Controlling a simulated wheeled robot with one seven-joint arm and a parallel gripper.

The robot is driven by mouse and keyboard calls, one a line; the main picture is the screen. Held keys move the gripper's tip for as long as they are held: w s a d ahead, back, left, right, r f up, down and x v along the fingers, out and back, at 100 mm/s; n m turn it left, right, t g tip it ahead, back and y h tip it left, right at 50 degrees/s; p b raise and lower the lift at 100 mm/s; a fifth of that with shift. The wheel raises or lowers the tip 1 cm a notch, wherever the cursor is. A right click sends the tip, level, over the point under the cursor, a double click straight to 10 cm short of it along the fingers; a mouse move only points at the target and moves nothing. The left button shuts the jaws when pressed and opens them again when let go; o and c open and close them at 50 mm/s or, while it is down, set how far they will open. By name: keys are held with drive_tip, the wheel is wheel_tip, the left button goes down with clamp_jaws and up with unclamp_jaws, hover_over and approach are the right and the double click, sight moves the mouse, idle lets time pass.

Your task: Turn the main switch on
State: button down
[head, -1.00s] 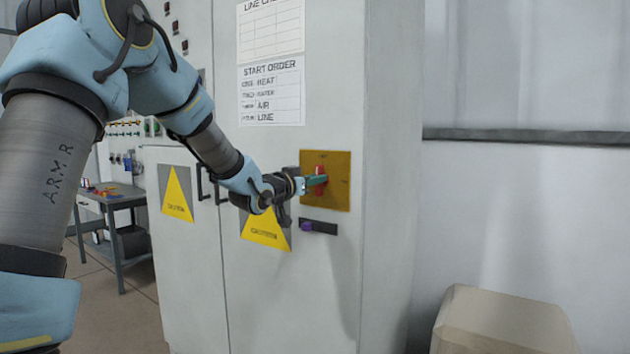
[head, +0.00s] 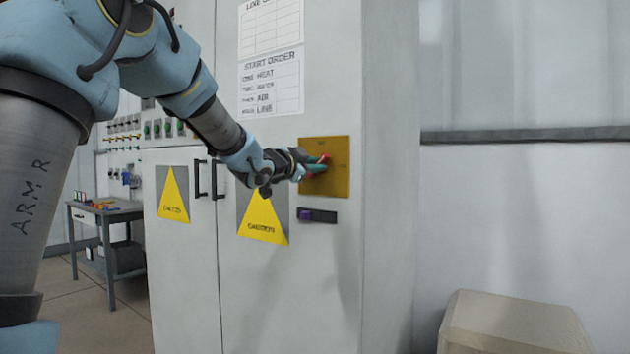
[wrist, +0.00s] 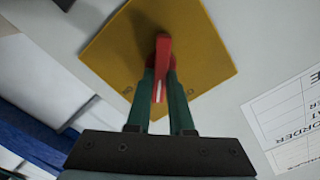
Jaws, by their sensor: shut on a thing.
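The main switch is a red handle (head: 325,158) on a square yellow plate (head: 339,181), on the front of a grey cabinet. In the head view the handle looks tilted off vertical, partly hidden by my fingers. My gripper (head: 317,168) is at the plate with its green fingers shut on the handle. In the wrist view the red handle (wrist: 163,50) lies between the two green fingers (wrist: 161,80), one on each side. The yellow plate (wrist: 205,50) appears turned in that view. Small marks on the plate are too blurred to read.
A dark strip with a purple knob (head: 306,215) sits below the plate. Caution signs (head: 263,222) and door handles (head: 213,180) are on the cabinet to the left. A start order sheet (head: 271,85) hangs above. A cardboard box (head: 510,325) stands at lower right; a workbench (head: 105,215) is at left.

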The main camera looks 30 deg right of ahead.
drive_tip(key=m+b, duration=0.2)
drive_tip(key=m, duration=0.1)
drive_tip(key=m+b, duration=0.5)
drive_tip(key=b, duration=0.1)
drive_tip(key=shift+s+f+m, duration=0.1)
drive_tip(key=shift+f+m, duration=0.3)
drive_tip(key=shift+m, duration=0.3)
drive_tip(key=c, duration=0.8)
unclamp_jaws()
drive_tip(key=shift+r, duration=0.1)
drive_tip(key=v, duration=1)
drive_tip(key=shift+s+a+b, duration=0.2)
drive_tip(key=shift+a+b, duration=0.15)
